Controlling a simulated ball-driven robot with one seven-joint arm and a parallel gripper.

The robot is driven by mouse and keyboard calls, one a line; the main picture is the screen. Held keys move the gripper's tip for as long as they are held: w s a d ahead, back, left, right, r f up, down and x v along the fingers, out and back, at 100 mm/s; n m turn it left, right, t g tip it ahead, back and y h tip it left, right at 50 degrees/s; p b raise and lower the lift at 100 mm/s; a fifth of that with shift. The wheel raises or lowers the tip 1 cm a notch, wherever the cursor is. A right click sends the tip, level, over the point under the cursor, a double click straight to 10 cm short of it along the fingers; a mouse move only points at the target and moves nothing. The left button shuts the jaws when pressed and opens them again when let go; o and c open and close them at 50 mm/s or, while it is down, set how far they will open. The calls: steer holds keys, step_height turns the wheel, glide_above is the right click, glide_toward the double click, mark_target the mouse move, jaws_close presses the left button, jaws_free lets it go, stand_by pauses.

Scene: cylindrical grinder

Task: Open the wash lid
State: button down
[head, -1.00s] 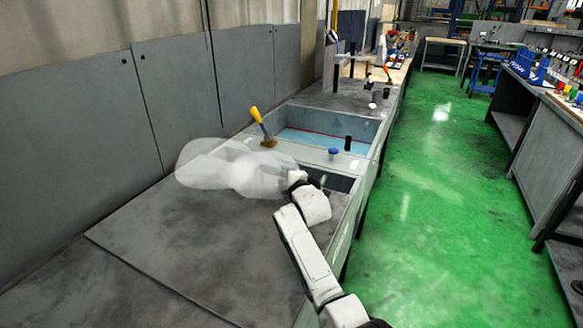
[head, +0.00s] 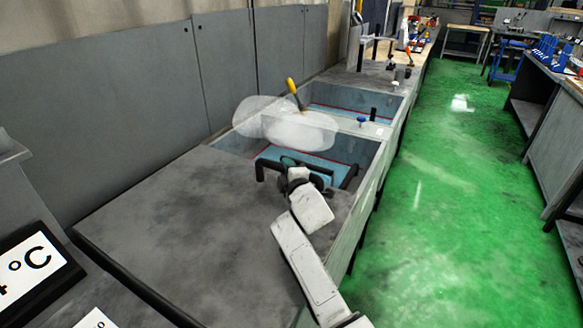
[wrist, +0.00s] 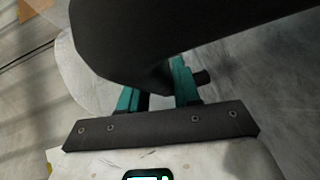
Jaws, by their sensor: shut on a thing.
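The wash lid (head: 170,220) is a large flat grey panel over the near part of the wash trough in the head view. A black bar handle (head: 262,172) stands at its far edge; it also fills the upper part of the wrist view (wrist: 190,30). My gripper (head: 292,164) is at this handle, its teal fingers shut on the bar; the fingers also show in the wrist view (wrist: 157,90). The tips are partly hidden by the dark bar. Beyond the handle the basin (head: 235,145) is uncovered, with blue liquid inside.
Whitish steam (head: 290,128) hangs over the basin's far side. A yellow-handled lever (head: 293,90) and a blue knob (head: 361,121) stand on the divider. A °C display (head: 35,270) is at the lower left. The green floor (head: 450,200) to the right is clear.

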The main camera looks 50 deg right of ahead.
steer(key=shift+s+a+f, duration=0.1)
steer(key=shift+a, duration=0.15)
steer(key=c, duration=0.9)
jaws_free()
steer(key=v, duration=1)
steer(key=shift+s+a, duration=0.15)
steer(key=shift+s, duration=0.15)
steer(key=shift+s, duration=0.1)
